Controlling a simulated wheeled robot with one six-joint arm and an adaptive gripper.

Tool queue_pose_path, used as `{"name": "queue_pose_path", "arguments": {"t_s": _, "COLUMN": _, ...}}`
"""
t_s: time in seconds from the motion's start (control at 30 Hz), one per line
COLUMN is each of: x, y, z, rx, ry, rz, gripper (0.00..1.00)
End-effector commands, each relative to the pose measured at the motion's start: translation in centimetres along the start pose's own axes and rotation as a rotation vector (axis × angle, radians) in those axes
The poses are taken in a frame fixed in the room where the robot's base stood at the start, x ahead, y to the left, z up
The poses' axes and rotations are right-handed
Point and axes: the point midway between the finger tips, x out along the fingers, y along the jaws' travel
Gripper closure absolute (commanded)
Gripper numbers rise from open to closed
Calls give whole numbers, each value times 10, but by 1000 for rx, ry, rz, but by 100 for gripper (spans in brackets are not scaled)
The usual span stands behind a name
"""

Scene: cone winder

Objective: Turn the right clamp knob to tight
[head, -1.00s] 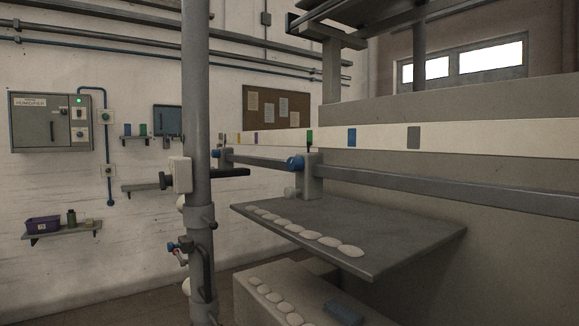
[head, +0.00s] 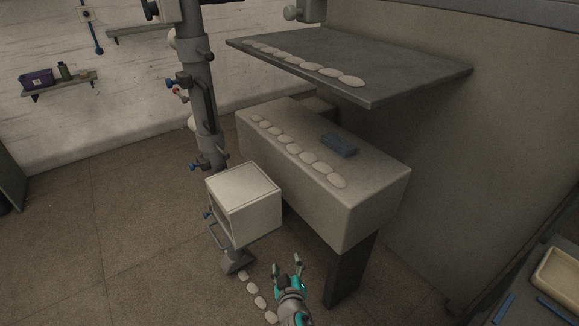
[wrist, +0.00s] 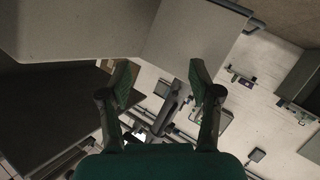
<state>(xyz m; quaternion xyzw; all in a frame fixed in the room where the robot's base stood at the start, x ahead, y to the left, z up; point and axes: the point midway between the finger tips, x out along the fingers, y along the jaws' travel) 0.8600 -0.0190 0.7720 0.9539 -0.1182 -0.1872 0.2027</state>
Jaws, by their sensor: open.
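The lower part of the grey right clamp block (head: 309,11) shows at the top edge of the head view, above the grey shelf, with a pale round knob (head: 290,13) on its left side. The rest of the clamp, including its blue knob, is out of the frame, so its setting cannot be seen. My gripper (head: 288,272) is low at the bottom middle of the head view, far below the clamp. In the wrist view its two fingers (wrist: 160,85) are apart, with nothing between them. I cannot make out the clamp knob in the wrist view.
The grey shelf (head: 420,75) with pale oval pieces juts out above a beige ledge (head: 375,185) carrying more ovals and a blue block (head: 340,146). A white open box (head: 243,190) and a grey post (head: 197,60) stand left of it. Floor at left is clear.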

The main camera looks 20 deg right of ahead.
Motion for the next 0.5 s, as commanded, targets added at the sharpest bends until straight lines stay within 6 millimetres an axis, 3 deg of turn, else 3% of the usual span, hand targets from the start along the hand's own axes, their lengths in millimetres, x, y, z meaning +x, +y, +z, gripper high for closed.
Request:
{"name": "queue_pose_path", "arguments": {"t_s": 0.03, "x": 15, "y": 2, "z": -20, "rx": 1, "ry": 4, "rz": 27, "gripper": 37}}
{"name": "queue_pose_path", "arguments": {"t_s": 0.2, "x": 55, "y": 14, "z": -76, "rx": 3, "ry": -1, "rz": 126, "gripper": 37}}
{"name": "queue_pose_path", "arguments": {"t_s": 0.5, "x": 101, "y": 47, "z": -193, "rx": 40, "ry": -5, "rz": 315, "gripper": 37}}
